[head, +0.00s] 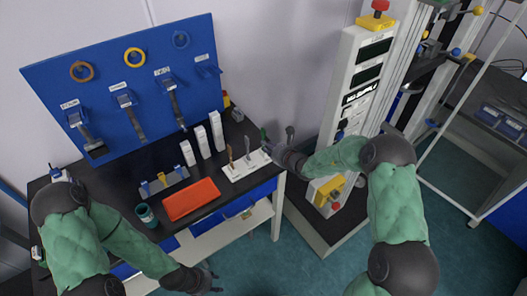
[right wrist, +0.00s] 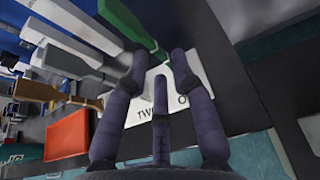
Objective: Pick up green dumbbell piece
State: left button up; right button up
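The green dumbbell piece (head: 264,138) stands upright at the right end of a white labelled holder (head: 246,172) on the black bench. In the right wrist view the green piece (right wrist: 126,20) runs from the top edge down toward the gap between my fingertips. My right gripper (head: 273,150) is just right of it; in the wrist view its fingers (right wrist: 160,66) are spread apart, with no clear grip on the piece. Brown (head: 230,154) and grey (head: 247,145) pieces stand in the same holder. My left gripper (head: 212,281) is low in front of the bench, its fingers small and partly hidden.
An orange-red mat (head: 191,199) and a dark teal cup (head: 146,214) are on the bench. White upright boxes (head: 203,142) stand behind. A blue tool board (head: 130,85) rises at the back. A tall white machine (head: 345,105) stands close at right.

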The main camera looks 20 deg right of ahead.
jog(key=x, duration=0.3)
jog(key=shift+w+a+f+b, duration=0.15)
jog(key=shift+a+f+b, duration=0.05)
jog(key=shift+f+b, duration=0.2)
jog(key=shift+w+a, duration=0.1)
jog(key=shift+w, duration=0.25)
grip_shut()
